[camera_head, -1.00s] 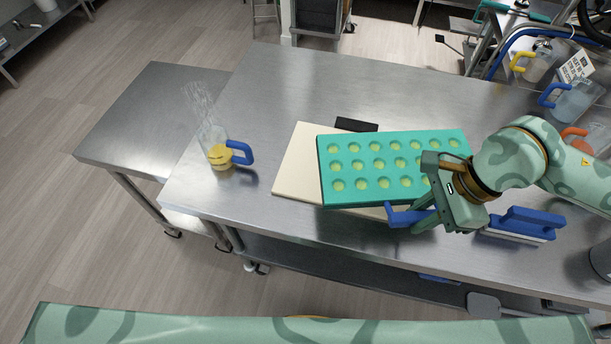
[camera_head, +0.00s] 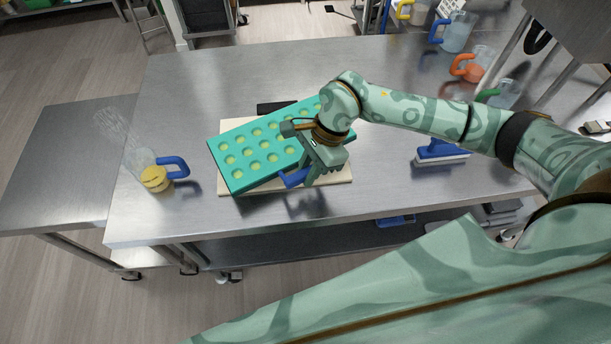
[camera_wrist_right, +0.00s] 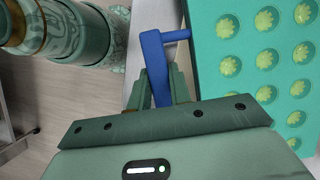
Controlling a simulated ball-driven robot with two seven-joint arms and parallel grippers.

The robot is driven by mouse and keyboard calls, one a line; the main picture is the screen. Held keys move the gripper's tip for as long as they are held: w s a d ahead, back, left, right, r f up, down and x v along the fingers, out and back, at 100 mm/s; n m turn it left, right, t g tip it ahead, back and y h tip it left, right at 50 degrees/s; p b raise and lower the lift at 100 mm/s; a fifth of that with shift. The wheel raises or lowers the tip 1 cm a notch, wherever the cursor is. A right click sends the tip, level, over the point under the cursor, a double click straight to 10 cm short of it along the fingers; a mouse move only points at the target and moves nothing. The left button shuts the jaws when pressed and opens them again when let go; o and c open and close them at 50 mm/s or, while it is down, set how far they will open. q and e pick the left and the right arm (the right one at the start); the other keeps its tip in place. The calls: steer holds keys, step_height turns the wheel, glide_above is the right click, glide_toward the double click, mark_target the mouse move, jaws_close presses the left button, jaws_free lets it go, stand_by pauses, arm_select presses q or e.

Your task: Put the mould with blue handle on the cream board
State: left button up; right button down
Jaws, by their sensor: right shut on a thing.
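The teal mould (camera_head: 236,173) has rows of yellow-green cavities and a blue handle (camera_head: 292,179). In the head view it lies over the cream board (camera_head: 338,174), turned at an angle to it, with its left end past the board's left edge. Whether it touches the board or hangs just above it, I cannot tell. My right gripper (camera_head: 305,174) is shut on the blue handle at the mould's near side. The right wrist view shows the handle (camera_wrist_right: 153,55) between the fingers and the mould (camera_wrist_right: 215,70) to the right. My left gripper is not in view.
A blue brush (camera_head: 440,150) lies to the right. A black bar (camera_head: 275,107) lies behind the board. Several jugs stand at the back right. The steel table (camera_head: 200,85) is clear at the back left.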

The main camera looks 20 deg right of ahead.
steer(key=shift+w+f, duration=0.2)
steer(key=shift+f, duration=0.75)
steer(key=shift+w+f, duration=0.15)
steer(key=shift+f, duration=0.8)
steer(key=shift+f, duration=0.15)
steer(key=c, duration=1.3)
jaws_free()
steer(key=v, duration=1.2)
steer(key=shift+a, duration=0.1)
